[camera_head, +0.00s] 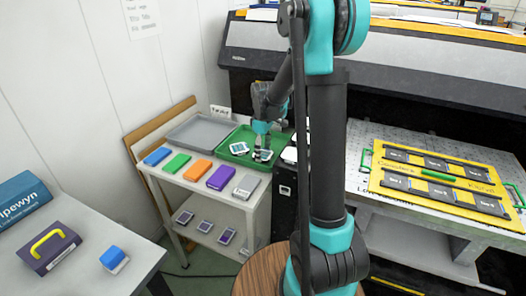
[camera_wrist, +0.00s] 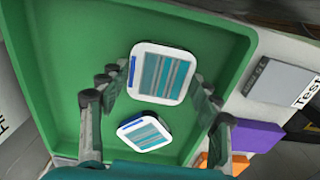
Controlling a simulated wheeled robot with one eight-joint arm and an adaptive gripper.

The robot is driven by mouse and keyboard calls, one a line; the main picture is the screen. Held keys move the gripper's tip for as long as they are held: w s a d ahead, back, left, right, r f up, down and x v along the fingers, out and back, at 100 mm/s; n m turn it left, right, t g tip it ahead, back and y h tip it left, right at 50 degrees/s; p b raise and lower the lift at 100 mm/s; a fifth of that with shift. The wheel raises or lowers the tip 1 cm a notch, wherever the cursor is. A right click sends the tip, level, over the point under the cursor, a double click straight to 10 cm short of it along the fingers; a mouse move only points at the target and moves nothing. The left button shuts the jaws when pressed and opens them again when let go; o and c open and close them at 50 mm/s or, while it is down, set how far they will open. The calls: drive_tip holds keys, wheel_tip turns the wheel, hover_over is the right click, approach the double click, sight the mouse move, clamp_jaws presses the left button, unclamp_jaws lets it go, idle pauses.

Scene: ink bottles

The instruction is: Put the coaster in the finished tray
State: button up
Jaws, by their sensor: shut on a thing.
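A white, rounded-square coaster with teal and grey stripes (camera_wrist: 162,73) sits between my fingertips in the wrist view; it also shows in the head view (camera_head: 262,156). My gripper (camera_wrist: 163,80) is shut on its two sides; in the head view my gripper (camera_head: 262,148) is over the green tray (camera_head: 246,132). The tray fills much of the wrist view (camera_wrist: 70,50). A second striped coaster (camera_wrist: 144,132) lies in the tray, also seen in the head view (camera_head: 238,148). I cannot tell whether the held coaster touches the tray floor. No tray label is readable.
A grey tray (camera_head: 190,131) stands left of the green one. Blue (camera_head: 157,156), green (camera_head: 177,163), orange (camera_head: 197,170), purple (camera_head: 220,177) and grey (camera_head: 246,186) blocks line the cart's front. Several coaster-like pieces lie on the lower shelf. A black printer stands behind.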

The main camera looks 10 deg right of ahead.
sight(263, 154)
drive_tip(key=o, duration=1.3)
drive_tip(key=shift+f, duration=0.1)
drive_tip(key=shift+c, duration=0.2)
wheel_tip(263, 154, up, 12)
drive_tip(key=shift+r, duration=0.2)
